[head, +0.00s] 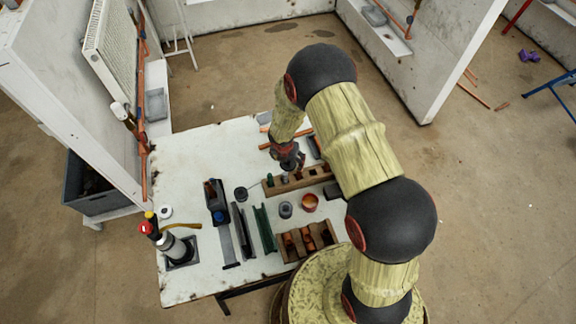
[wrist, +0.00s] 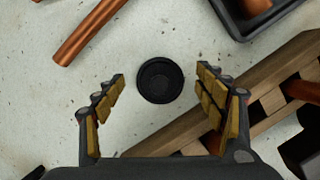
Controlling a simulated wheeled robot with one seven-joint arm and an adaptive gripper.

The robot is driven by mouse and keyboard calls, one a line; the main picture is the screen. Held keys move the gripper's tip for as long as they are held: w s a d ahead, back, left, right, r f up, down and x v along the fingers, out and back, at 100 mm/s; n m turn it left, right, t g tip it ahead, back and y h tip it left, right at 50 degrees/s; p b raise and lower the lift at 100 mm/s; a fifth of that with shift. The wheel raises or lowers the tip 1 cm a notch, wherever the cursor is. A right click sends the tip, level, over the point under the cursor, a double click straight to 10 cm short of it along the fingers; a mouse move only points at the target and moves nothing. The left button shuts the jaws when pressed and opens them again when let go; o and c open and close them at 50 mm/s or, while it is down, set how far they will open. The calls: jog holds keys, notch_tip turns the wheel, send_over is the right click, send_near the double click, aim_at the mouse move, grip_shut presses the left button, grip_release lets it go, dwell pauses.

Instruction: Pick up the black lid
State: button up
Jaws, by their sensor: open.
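The black lid (wrist: 160,80) is a round, flat disc with a raised rim, lying on the pale worktop in the wrist view. My gripper (wrist: 167,88) is open, with one padded finger on each side of the lid and a gap to both. The lid sits between and a little beyond the fingertips; nothing is held. In the head view my gripper (head: 292,165) points down over the back part of the table, and I cannot make out the lid there, where the arm covers the spot.
A wooden rack (head: 318,174) lies close to the right finger. Copper pipe (wrist: 90,30) and a dark tray (wrist: 240,33) lie beyond the lid. Nearer on the worktop (head: 190,155) stand a red-orange pot (head: 310,202), a grey container (head: 286,210) and a green channel (head: 264,230). The worktop's back left is clear.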

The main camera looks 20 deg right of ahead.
jog(key=c, duration=0.3)
jog(key=c, duration=0.6)
